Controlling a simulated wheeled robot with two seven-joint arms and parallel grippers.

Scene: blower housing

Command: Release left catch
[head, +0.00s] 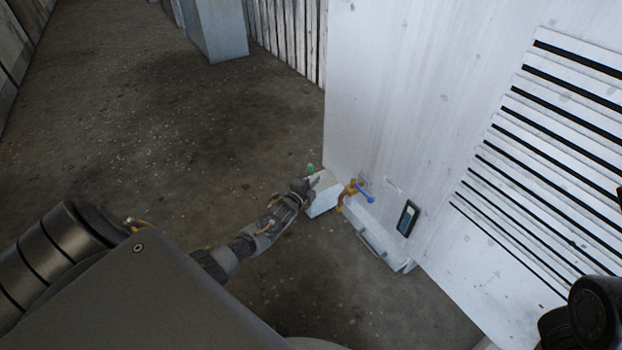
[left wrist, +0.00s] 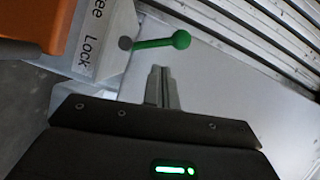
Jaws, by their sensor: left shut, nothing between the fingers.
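The left catch appears to be a green lever with a round knob (left wrist: 181,40) in the left wrist view. It points right from a dark pivot on a pale plate lettered "ee Lock" (left wrist: 90,45); the rest of the lettering is hidden. In the head view a small green tip (head: 311,168) shows just beyond my left gripper (head: 311,184), by a white block (head: 323,196) at the housing's (head: 400,90) lower left corner. My left gripper's fingers (left wrist: 162,82) are shut and empty, a little below the lever in the wrist picture, apparently not touching it. My right gripper is out of view.
An orange part (left wrist: 35,22) lies at the wrist view's upper left. In the head view a brass fitting with a blue handle (head: 365,194) and a dark-framed panel (head: 408,218) sit right of my gripper. Louvres (head: 550,150) fill the housing's right side. The floor at left is clear.

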